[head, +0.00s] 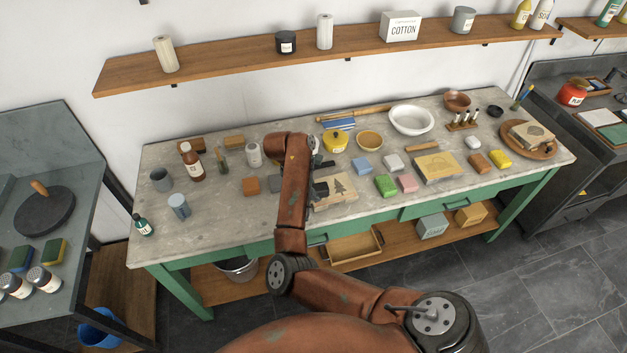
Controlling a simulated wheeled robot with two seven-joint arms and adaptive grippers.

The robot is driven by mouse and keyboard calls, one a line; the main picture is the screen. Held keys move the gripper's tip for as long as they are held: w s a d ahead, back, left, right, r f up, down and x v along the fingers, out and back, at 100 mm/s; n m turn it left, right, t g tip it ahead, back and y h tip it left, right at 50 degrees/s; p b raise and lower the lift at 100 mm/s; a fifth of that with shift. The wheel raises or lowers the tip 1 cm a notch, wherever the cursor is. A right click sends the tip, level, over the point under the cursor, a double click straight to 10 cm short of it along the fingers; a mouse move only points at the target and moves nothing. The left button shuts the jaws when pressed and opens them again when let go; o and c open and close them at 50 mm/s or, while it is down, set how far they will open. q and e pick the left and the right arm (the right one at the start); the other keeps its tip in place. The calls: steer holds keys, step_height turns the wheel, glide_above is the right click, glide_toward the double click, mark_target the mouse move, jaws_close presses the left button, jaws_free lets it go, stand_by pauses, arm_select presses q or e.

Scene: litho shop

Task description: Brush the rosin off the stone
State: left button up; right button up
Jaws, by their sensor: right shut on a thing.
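A pale stone with a dark tree drawing (343,189) lies on the grey worktable near its front edge. A second, yellowish stone with a drawing (437,165) lies to its right, and a third stone (531,134) sits on a round wooden board at the right end. My right gripper (321,177) is at the left part of the tree stone, low over it. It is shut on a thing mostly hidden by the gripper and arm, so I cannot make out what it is. Whether it touches the stone is unclear. Any rosin is too small to see. My left gripper is not in view.
The worktable (225,210) has bare room at the front left. Coloured blocks, including a green one (385,185) and a pink one (407,183), lie right of the tree stone. A yellow pot (335,141), a white basin (411,120) and a brown bottle (191,163) stand farther back.

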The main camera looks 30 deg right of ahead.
steer(key=shift+r+p, duration=0.9)
steer(key=shift+r, duration=1.45)
steer(key=shift+w+r, duration=0.1)
steer(key=shift+r, duration=0.05)
